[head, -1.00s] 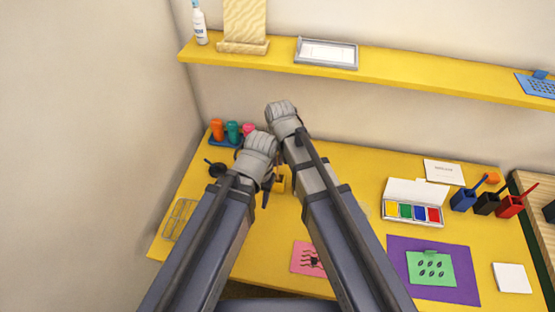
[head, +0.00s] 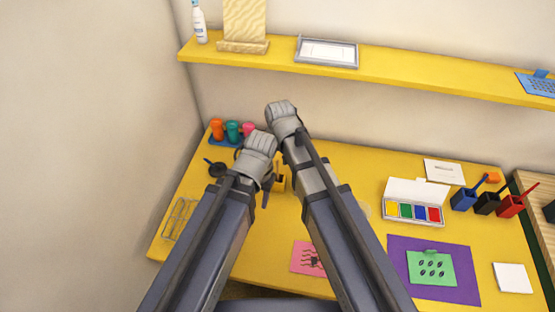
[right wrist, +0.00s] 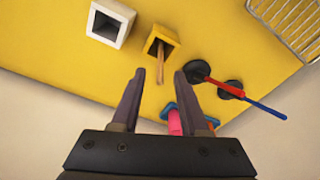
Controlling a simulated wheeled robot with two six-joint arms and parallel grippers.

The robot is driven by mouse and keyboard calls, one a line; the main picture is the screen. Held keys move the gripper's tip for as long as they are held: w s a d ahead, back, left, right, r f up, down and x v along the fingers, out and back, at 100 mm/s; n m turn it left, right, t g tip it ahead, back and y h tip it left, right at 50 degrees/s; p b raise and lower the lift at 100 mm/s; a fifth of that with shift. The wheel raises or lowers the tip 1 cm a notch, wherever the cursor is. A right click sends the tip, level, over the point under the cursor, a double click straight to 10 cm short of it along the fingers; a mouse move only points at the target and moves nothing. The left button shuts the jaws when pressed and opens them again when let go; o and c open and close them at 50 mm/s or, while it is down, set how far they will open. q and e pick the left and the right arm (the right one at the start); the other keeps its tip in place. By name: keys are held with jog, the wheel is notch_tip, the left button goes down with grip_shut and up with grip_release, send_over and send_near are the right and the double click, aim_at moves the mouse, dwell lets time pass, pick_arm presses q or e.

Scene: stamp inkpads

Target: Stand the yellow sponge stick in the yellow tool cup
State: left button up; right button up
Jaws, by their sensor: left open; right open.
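The yellow tool cup (right wrist: 164,42) stands on the yellow table in the right wrist view. A wooden stick (right wrist: 160,68) stands in it, leaning against its rim toward my gripper; its lower end is hidden inside, so I cannot see a sponge. My right gripper (right wrist: 157,85) is open, with the stick's free end between and beyond its fingertips, apart from both. In the head view the yellow cup (head: 279,184) is partly hidden by my arms. My left gripper (head: 265,194) is open beside the cup, on its left; only a dark finger shows.
A white cup (right wrist: 109,22) stands beside the yellow one. Two black round tools with red and blue handles (right wrist: 265,109) lie nearby. A blue rack (head: 225,141) holds coloured bottles at the back left. A wire rack (head: 180,220) lies at the left edge. A yellow shelf (head: 400,78) crosses above.

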notch_tip(320, 180, up, 8)
jog(key=s+p, duration=0.1)
jog(key=p, duration=0.6)
jog(key=shift+f+p, duration=0.15)
jog(key=shift+p, duration=0.15)
jog(key=shift+d, duration=0.1)
jog(key=s+d+g, duration=0.1)
jog(key=s+d, duration=0.2)
jog(key=s, duration=0.3)
jog(key=s+d+n+h, duration=0.1)
jog(key=s+d, duration=0.1)
jog(key=s, duration=0.5)
jog(key=shift+d+n+g+h, duration=0.3)
jog(key=shift+d+g, duration=0.1)
